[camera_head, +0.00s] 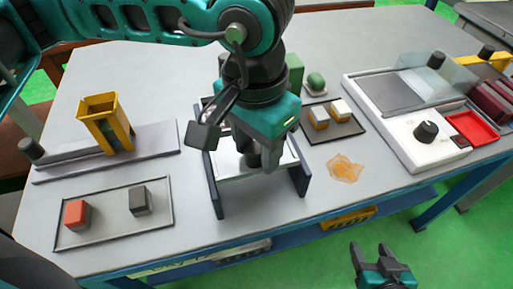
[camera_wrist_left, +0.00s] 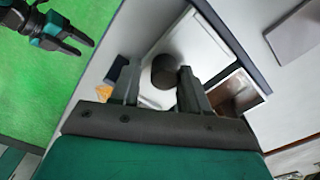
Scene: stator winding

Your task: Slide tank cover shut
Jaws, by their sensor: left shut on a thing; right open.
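The tank stands in the middle of the table, with dark blue side walls (camera_head: 215,190) and a pale flat cover (camera_head: 232,167) between them. My left gripper (camera_head: 258,162) reaches down over it and hides much of it. In the left wrist view, the fingers of my left gripper (camera_wrist_left: 160,78) are on either side of a dark round knob (camera_wrist_left: 164,70) on the white cover (camera_wrist_left: 185,42). A brownish, shiny opening (camera_wrist_left: 234,92) shows beside the cover. My right gripper (camera_head: 378,262) is open and empty over the green floor, in front of the table.
A tray (camera_head: 110,238) with a red block and a dark block lies at the left, before a yellow stand (camera_head: 104,122). A dark mat (camera_head: 333,126) with small blocks and an orange patch (camera_head: 345,168) lie right of the tank. A white machine (camera_head: 425,145) stands farther right.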

